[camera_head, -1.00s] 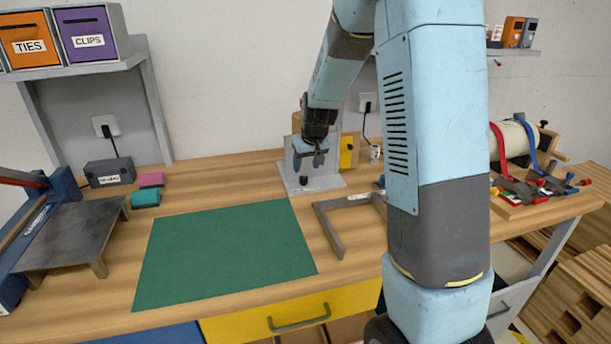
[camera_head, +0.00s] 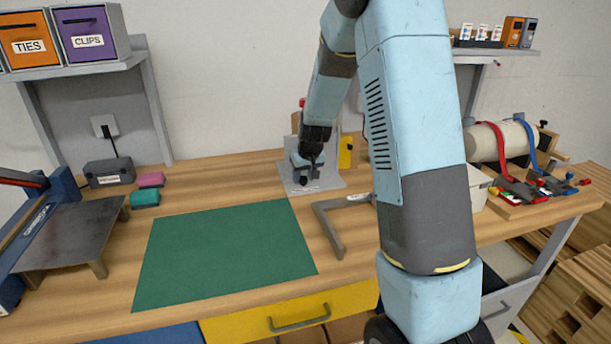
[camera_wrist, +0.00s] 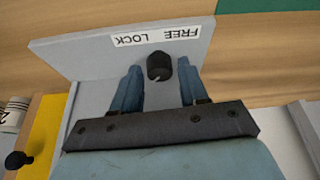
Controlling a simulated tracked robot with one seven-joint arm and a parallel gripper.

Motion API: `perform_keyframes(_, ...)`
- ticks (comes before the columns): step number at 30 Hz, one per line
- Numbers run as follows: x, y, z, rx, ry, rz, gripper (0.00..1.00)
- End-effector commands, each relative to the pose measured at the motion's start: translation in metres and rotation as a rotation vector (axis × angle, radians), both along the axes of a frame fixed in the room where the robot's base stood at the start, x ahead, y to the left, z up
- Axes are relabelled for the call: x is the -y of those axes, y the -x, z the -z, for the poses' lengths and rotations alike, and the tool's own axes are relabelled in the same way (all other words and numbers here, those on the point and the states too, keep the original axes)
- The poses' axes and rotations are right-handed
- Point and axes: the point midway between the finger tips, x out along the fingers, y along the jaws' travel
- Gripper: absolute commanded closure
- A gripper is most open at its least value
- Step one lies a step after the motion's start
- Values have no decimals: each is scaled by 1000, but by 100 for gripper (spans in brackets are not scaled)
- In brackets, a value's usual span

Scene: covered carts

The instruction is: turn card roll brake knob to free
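The brake knob (camera_wrist: 158,67) is a small black cylinder on a grey plate (camera_wrist: 85,48), in the wrist view. A white label (camera_wrist: 157,36) reading FREE and LOCK, upside down here, lies beside it. A pale mark shows on the knob, but I cannot tell its setting. My gripper (camera_wrist: 159,70) is open, one blue finger on each side of the knob, with gaps visible. In the head view my gripper (camera_head: 306,172) is low over the grey plate (camera_head: 325,185) at the back of the bench, and hides the knob.
A green mat (camera_head: 225,255) and a grey angled bracket (camera_head: 330,225) lie in front of the plate. A yellow block (camera_head: 346,152) stands behind it. A roll with red and blue straps (camera_head: 500,140) is at the right. The mat is clear.

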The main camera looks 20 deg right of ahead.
Motion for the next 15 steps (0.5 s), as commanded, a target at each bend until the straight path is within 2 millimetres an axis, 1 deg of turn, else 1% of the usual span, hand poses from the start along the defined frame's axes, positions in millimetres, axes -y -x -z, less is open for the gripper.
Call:
perform_keyframes(1, 0, 0, 0, 0, 0, 0, 62)
perform_keyframes(2, 0, 0, 0, 0, 0, 0, 65)
perform_keyframes(12, 0, 0, 0, 0, 0, 0, 97)
perform_keyframes(13, 0, 0, 0, 0, 0, 0, 100)
perform_keyframes(14, 8, 0, 0, 0, 0, 3, 100)
perform_keyframes(15, 5, 0, 0, 0, 1, 0, 100)
